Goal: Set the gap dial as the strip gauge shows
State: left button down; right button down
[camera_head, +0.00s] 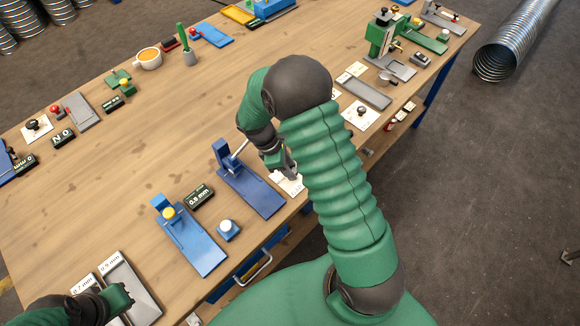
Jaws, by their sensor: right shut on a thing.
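My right gripper (288,168) is low over a white dial card (291,186) near the front edge of the table. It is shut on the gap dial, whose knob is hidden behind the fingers. The card's marks are too small to read. Left of it stands a blue fixture (262,196) with a pale rod on its upright block. A dark display (200,196) beside it reads 0.8 mm. My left gripper (122,299) is at the lower left, by a grey tray; its opening is unclear.
Another blue fixture (201,249) with a yellow knob and a blue block with a white button (229,230) stand left. Cards marked 0.7 mm and 0.9 mm (111,266) lie lower left. The table's middle (140,150) is clear. My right arm hides part of the right side.

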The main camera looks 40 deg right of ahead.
jog(key=shift+d+m, duration=0.1)
jog(key=shift+m, duration=0.2)
jog(key=m+g+p, duration=0.1)
jog(key=m, duration=0.1)
jog(key=shift+d+r+m+y+p, duration=0.1)
jog(key=shift+m+y+p, duration=0.2)
jog(key=shift+y+p, duration=0.1)
jog(key=m+y, duration=0.1)
jog(key=m, duration=0.1)
jog(key=shift+w+d+m+g+p, duration=0.1)
jog(key=shift+m+g+p, duration=0.2)
jog(key=shift+m+p, duration=0.1)
jog(key=m+y, duration=0.1)
jog(key=m, duration=0.1)
jog(key=shift+d+m, duration=0.1)
jog(key=shift+m, duration=0.2)
jog(key=m+y, duration=0.1)
jog(key=m, duration=0.1)
jog(key=m+y+p, duration=0.1)
jog(key=m, duration=0.2)
jog(key=shift+d+m, duration=0.2)
jog(key=shift+m, duration=0.1)
jog(key=m+y, duration=0.1)
jog(key=m, duration=0.1)
jog(key=m+t+y, duration=0.1)
jog(key=m, duration=0.2)
jog(key=shift+d+m+p, duration=0.1)
jog(key=shift+m+p, duration=0.2)
jog(key=shift+p, duration=0.1)
